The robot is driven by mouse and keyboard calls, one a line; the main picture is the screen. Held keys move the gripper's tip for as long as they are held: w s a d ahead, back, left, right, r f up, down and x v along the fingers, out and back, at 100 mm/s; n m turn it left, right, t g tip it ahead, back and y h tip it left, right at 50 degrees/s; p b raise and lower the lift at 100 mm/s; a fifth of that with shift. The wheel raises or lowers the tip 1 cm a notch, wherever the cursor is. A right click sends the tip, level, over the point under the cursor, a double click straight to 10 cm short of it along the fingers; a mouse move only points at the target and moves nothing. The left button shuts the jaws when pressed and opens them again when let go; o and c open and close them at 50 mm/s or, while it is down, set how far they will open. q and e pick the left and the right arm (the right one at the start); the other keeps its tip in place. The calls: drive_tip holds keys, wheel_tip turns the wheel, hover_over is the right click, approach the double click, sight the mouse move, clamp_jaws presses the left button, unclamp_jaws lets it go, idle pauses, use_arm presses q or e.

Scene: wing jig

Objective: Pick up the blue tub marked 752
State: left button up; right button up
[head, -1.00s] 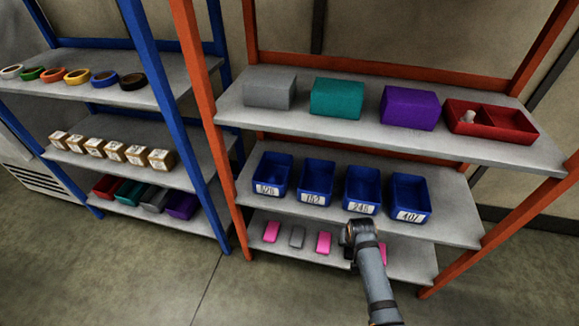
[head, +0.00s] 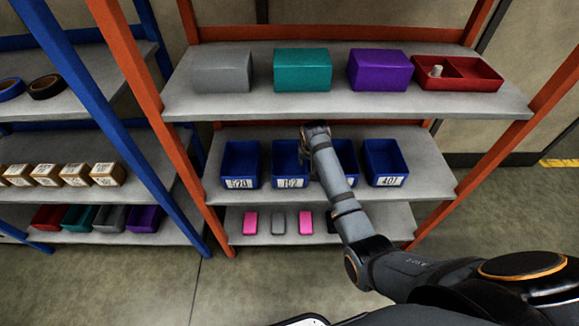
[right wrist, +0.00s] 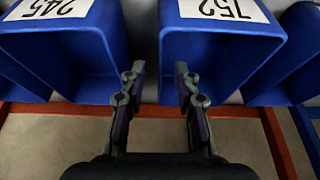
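The blue tub marked 752 (head: 287,160) stands upright on the middle shelf of the orange rack, second from left. It also shows in the right wrist view (right wrist: 222,45), with its label upside down. My right gripper (head: 314,128) is above the tubs, near the back right of tub 752. In the right wrist view the gripper (right wrist: 158,78) is open and empty. One finger is over the gap beside the 245 tub, the other over tub 752, with its side wall between them. Contact cannot be told. My left gripper is not in view.
The 245 tub (head: 346,155) is close beside, partly hidden by my right arm. Tub 407 (head: 385,165) and another blue tub (head: 240,165) flank the row. The upper shelf (head: 340,108) holds coloured boxes and a red tray (head: 457,75).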

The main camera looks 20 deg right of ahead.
drive_tip(key=w, duration=0.1)
drive_tip(key=w+d, duration=0.1)
drive_tip(key=w, duration=0.1)
drive_tip(key=shift+w+b, duration=0.15)
drive_tip(key=shift+b, duration=0.15)
drive_tip(key=x, duration=0.3)
drive_tip(key=shift+b, duration=0.35)
drive_tip(key=shift+a, duration=0.1)
clamp_jaws()
